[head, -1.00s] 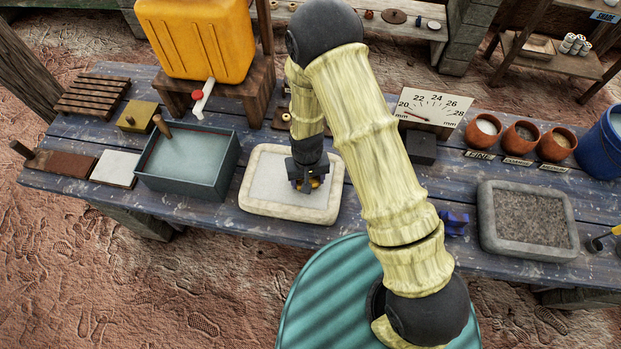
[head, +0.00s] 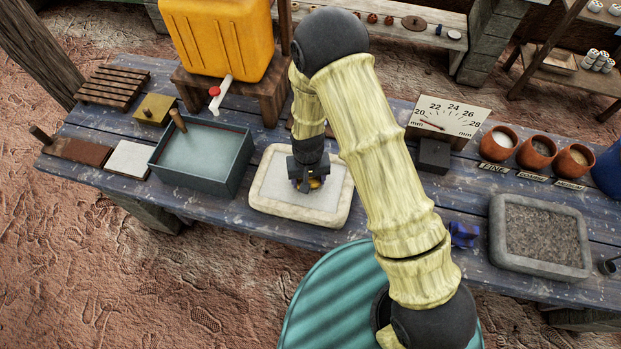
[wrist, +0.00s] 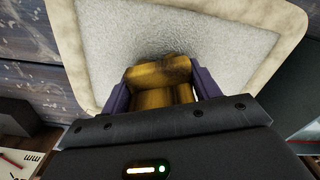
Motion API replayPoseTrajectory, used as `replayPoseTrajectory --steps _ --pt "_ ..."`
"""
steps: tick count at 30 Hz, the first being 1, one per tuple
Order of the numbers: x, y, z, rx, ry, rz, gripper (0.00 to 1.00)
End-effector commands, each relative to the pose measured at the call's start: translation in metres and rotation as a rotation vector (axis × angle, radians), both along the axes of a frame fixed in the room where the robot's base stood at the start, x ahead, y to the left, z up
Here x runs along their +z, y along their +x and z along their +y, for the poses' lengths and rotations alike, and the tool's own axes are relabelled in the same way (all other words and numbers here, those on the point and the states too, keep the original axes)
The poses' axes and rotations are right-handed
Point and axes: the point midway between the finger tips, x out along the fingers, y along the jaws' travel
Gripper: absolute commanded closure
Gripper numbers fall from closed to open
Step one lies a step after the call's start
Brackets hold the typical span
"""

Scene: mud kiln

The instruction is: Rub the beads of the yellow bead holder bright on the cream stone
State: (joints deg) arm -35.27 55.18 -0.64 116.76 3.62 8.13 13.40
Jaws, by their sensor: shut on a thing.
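The cream stone (head: 272,205) is a pale slab with a raised cream rim and a lighter, rough inner face, lying on the blue plank table. My gripper (head: 308,184) points down over the right part of its inner face. In the wrist view my gripper (wrist: 160,95) is shut on the yellow bead holder (wrist: 155,76), a yellow block between the two purple fingers. A dark grey smear lies on the stone's face right beside the holder. The beads under the holder are hidden, and I cannot tell whether they touch the stone.
A blue-grey water tub (head: 205,160) with a wooden handle stands left of the stone. A dark grit tray (head: 540,235) and a small blue object (head: 463,234) lie to the right. A gauge board (head: 448,118), a black block (head: 433,156) and clay pots (head: 537,152) stand behind.

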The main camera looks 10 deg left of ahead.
Motion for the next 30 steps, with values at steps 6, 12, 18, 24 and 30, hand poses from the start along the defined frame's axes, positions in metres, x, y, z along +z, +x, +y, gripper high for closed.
replayPoseTrajectory --steps 6,12,18,24,30 --pt "-0.001 0.0 0.018 0.004 0.002 0.001 0.75" --pt "0.0 0.001 0.025 0.002 0.002 0.001 0.75" --pt "0.0 0.001 0.025 0.002 0.002 0.001 0.75" --pt "0.0 0.001 0.032 0.004 0.001 0.0 0.75" --pt "0.002 0.003 0.047 0.004 0.001 0.0 0.75"
